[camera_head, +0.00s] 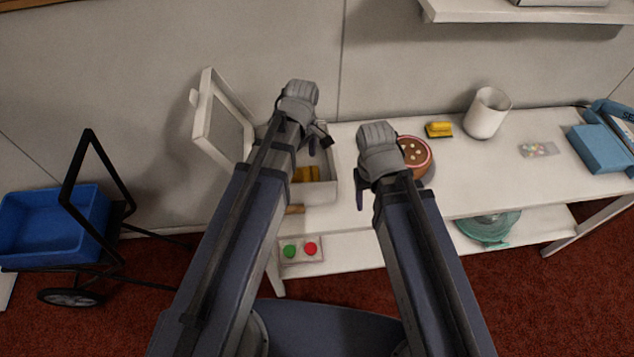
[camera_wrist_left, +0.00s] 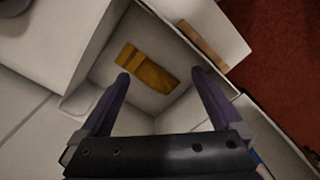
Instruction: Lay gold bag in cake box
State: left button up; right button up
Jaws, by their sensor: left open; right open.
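The gold bag (camera_wrist_left: 148,68) lies flat on the floor of the open white cake box, and the left wrist view shows it beyond my left fingertips. In the head view the gold bag (camera_head: 305,174) shows partly, beside my left arm. The cake box (camera_head: 321,193) stands at the table's left end with its windowed lid (camera_head: 222,127) raised. My left gripper (camera_head: 318,143) is open and empty over the box; in the left wrist view its fingers (camera_wrist_left: 162,88) are apart with the bag between and beyond them.
A yellow item (camera_head: 439,129), a white cup (camera_head: 487,113), a packet of coloured bits (camera_head: 538,149) and a blue box (camera_head: 599,149) stand to the right. The table's right middle (camera_head: 480,180) is clear.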

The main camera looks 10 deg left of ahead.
pick_arm(q)
jog(key=s+d+m, duration=0.7)
jog(key=s+m, duration=0.3)
jog(key=m, duration=0.6)
jog(key=shift+d+y, duration=0.15)
jog(key=shift+y, duration=0.25)
